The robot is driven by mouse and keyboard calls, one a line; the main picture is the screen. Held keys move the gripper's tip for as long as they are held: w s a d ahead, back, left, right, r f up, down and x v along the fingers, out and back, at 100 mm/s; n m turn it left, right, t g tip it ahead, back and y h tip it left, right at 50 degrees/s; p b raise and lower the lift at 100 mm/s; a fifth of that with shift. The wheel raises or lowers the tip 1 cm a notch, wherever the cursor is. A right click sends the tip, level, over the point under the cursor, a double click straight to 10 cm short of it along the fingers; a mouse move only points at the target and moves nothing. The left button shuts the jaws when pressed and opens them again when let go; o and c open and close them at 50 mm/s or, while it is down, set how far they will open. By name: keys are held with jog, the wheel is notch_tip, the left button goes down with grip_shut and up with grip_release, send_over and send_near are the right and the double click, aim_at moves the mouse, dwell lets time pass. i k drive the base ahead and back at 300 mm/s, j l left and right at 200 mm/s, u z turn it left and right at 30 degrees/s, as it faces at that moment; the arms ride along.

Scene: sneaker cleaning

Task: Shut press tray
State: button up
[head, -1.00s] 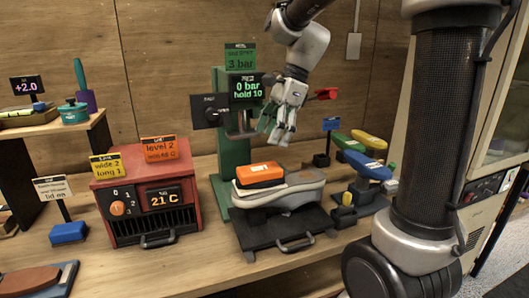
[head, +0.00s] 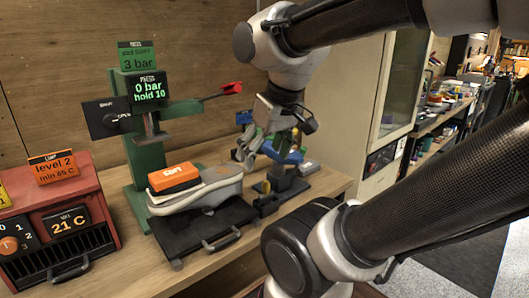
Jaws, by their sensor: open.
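The green press (head: 146,160) stands at the back of the bench, with a screen (head: 149,87) reading 0 bar, hold 10. Its black tray (head: 170,240) is slid out toward the front, with a handle (head: 222,240) on its front edge. A grey shoe (head: 205,190) lies on the tray, and an orange block (head: 175,178) sits on the shoe over a pale layer. My gripper (head: 246,156) is open and empty, pointing down to the right of the shoe, above the bench and apart from the tray handle. It partly hides the blue item behind it.
A red heater (head: 50,225) reading 21 C stands left of the tray. A red-tipped lever (head: 230,88) sticks out right of the press. The bench front right is fairly clear.

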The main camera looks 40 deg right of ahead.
aim_at(183, 222)
jog(key=k+j, duration=0.2)
jog(key=j, duration=0.2)
jog(key=k+j, duration=0.2)
jog(key=j, duration=0.15)
jog(key=k+j, duration=0.2)
jog(key=j, duration=0.2)
jog(key=z, duration=0.05)
